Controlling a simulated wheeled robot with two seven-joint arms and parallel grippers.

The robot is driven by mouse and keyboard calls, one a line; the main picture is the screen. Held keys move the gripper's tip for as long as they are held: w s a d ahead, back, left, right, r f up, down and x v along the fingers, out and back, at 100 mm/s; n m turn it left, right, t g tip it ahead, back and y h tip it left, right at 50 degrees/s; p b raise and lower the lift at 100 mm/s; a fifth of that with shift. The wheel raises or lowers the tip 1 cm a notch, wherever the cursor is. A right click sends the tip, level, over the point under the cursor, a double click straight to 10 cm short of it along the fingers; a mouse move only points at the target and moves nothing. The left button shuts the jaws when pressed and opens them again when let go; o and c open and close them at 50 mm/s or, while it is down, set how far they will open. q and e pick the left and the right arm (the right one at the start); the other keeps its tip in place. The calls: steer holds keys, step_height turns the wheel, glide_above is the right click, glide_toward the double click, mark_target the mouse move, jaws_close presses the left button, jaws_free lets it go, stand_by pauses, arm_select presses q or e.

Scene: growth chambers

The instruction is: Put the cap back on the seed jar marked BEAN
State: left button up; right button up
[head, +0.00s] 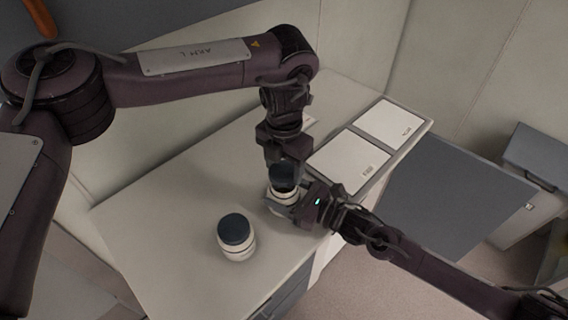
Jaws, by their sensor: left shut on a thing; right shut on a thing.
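A pale jar (279,208) stands on the bench, with its label not readable from here. My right gripper (284,205) comes in from the right and is shut around the jar's body. My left gripper (283,169) points down from above and is shut on a dark cap (284,183). The cap is at the jar's mouth; I cannot tell whether it is seated or slightly above it. A second pale jar (238,248) with a dark cap on it stands apart, nearer the bench's front edge.
The pale bench (165,220) is clear to the left. Two white panels (348,161) in a grey frame lie at the back right. A grey surface (450,200) stands beyond the bench's right edge. A drawer front (288,295) shows below the front edge.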

mark_target(284, 194)
arm_select(q)
steer(key=shift+f, duration=0.55)
steer(key=shift+f, duration=0.1)
steer(key=shift+f, duration=0.75)
steer(key=shift+f, duration=0.6)
